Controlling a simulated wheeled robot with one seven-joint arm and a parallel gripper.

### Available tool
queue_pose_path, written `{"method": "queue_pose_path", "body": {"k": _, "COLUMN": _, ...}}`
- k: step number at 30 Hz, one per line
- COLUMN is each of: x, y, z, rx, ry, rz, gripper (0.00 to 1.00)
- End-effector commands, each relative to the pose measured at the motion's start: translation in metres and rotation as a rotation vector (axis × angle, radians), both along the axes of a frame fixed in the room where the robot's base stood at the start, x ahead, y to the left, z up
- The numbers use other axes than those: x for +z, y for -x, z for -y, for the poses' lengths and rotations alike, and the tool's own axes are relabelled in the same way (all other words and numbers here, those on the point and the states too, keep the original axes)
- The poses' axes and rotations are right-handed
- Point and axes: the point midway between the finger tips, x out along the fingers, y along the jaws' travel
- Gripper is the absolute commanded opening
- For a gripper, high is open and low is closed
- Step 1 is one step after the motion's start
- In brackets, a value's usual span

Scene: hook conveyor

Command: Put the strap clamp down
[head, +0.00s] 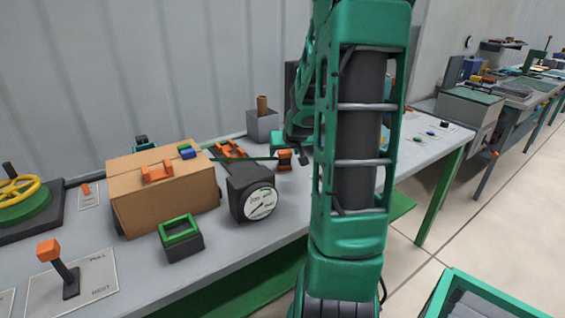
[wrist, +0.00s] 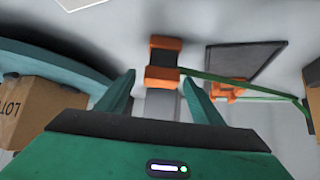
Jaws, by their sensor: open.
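The strap clamp shows in the wrist view as an orange and black block (wrist: 163,62) with a thin green strap running right from it. In the head view its orange end (head: 284,160) is beside my arm, over the worktable. My gripper (wrist: 158,82) is open, one finger on each side of the block's near end. A gap shows between the fingers and the block. I cannot tell whether the block touches the table. In the head view my arm hides most of the gripper.
A black dial gauge (head: 252,190) and a cardboard box (head: 165,200) with an orange handle stand left of my arm. A green-rimmed black block (head: 181,240) is in front of them. Bare tabletop (head: 225,245) shows near the front edge.

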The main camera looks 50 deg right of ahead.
Motion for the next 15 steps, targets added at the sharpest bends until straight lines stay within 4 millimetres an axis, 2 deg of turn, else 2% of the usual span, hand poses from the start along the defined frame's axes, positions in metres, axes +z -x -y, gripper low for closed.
{"method": "queue_pose_path", "body": {"k": 8, "x": -0.027, "y": -0.018, "z": 0.011, "rx": -0.001, "ry": -0.003, "rz": -0.003, "gripper": 0.61}}
{"method": "queue_pose_path", "body": {"k": 15, "x": -0.034, "y": -0.026, "z": 0.016, "rx": 0.001, "ry": -0.001, "rz": 0.0, "gripper": 0.61}}
